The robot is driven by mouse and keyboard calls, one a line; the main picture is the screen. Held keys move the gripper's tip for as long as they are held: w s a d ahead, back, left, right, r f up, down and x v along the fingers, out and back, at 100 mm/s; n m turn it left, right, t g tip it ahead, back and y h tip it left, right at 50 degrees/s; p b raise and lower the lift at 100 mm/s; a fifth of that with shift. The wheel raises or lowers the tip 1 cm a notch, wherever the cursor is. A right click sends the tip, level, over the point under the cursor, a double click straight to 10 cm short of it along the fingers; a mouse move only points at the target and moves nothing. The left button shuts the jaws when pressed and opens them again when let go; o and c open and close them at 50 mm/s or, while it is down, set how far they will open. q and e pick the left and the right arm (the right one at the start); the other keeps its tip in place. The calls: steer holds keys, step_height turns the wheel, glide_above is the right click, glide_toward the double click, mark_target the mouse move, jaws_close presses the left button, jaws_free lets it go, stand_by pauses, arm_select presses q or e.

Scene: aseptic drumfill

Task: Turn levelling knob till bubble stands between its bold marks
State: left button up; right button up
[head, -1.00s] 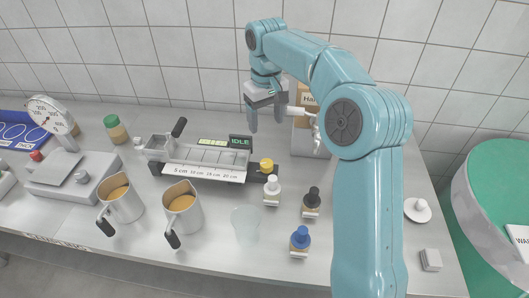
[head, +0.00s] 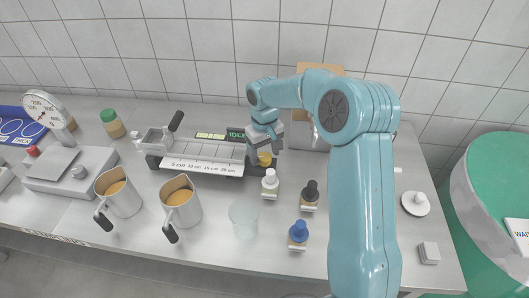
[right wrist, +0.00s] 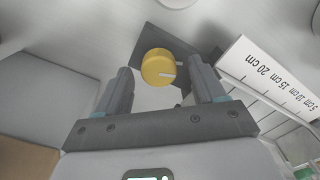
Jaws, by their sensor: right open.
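The yellow levelling knob (head: 265,159) sits at the right end of the consistometer-like trough device (head: 205,152). It also shows in the right wrist view (right wrist: 160,68), round, with a white pointer line. My right gripper (head: 264,151) is just above the knob, pointing down and open. In the right wrist view its two fingers (right wrist: 160,80) stand apart on either side of the knob, with visible gaps. A yellow-green strip (head: 210,136), perhaps the bubble vial, lies behind the trough; its bubble and marks are too small to read. My left gripper is not in view.
A display reading IDLE (head: 236,133) is close to my gripper. Two metal jugs and a clear beaker (head: 243,218) stand nearer the front edge.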

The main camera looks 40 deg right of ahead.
steer(key=shift+d+f, duration=0.1)
steer(key=shift+f, duration=0.2)
steer(key=shift+w+d+f, duration=0.1)
steer(key=shift+w+f, duration=0.05)
steer(key=shift+f, duration=0.15)
steer(key=shift+r, duration=0.1)
steer(key=shift+c, duration=1)
steer(key=c, duration=0.9)
steer(key=shift+o, duration=0.2)
